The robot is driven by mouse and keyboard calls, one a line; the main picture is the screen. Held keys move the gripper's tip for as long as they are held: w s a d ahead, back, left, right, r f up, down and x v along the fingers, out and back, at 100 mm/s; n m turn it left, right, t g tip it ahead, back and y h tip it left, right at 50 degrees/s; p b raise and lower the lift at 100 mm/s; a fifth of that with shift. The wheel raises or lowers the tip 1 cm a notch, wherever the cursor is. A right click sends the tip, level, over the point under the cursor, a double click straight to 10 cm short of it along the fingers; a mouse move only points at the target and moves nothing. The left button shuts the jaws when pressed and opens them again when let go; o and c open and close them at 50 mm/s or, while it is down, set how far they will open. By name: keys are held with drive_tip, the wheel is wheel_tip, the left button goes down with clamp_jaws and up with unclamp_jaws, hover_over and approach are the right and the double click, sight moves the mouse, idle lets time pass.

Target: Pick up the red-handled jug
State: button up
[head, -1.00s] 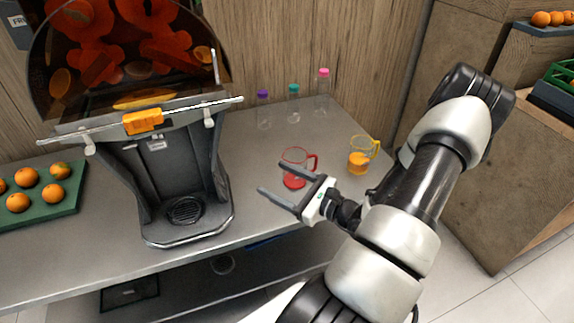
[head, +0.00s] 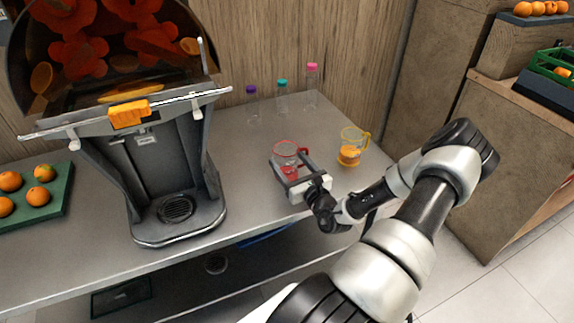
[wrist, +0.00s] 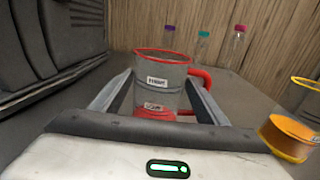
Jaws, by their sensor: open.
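The red-handled jug (head: 286,152) is clear, with a red rim, red handle and red base, and stands upright on the grey counter. In the wrist view the jug (wrist: 161,78) is in the middle, with its handle on the right. My gripper (head: 288,162) is open, with one finger on each side of the jug. In the wrist view the fingers of my gripper (wrist: 158,92) flank the body, the right finger near the handle. I cannot tell whether either finger touches the jug. Part of its base is hidden by my gripper.
A yellow-handled jug with orange liquid (head: 350,152) stands to the right. Several capped bottles (head: 282,98) stand at the back by the wooden wall. The juicer (head: 172,170) is on the left, beside a green tray of oranges (head: 57,205). The counter (head: 240,150) between juicer and jug is clear.

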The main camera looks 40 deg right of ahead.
drive_tip(key=w, duration=0.1)
drive_tip(key=w+b, duration=0.1)
drive_tip(key=w, duration=0.2)
drive_tip(key=shift+w+d+f+b, duration=0.15)
drive_tip(key=shift+w+d+b, duration=0.2)
drive_tip(key=shift+b, duration=0.05)
drive_tip(key=shift+w+d, duration=0.1)
drive_tip(key=shift+w, duration=0.35)
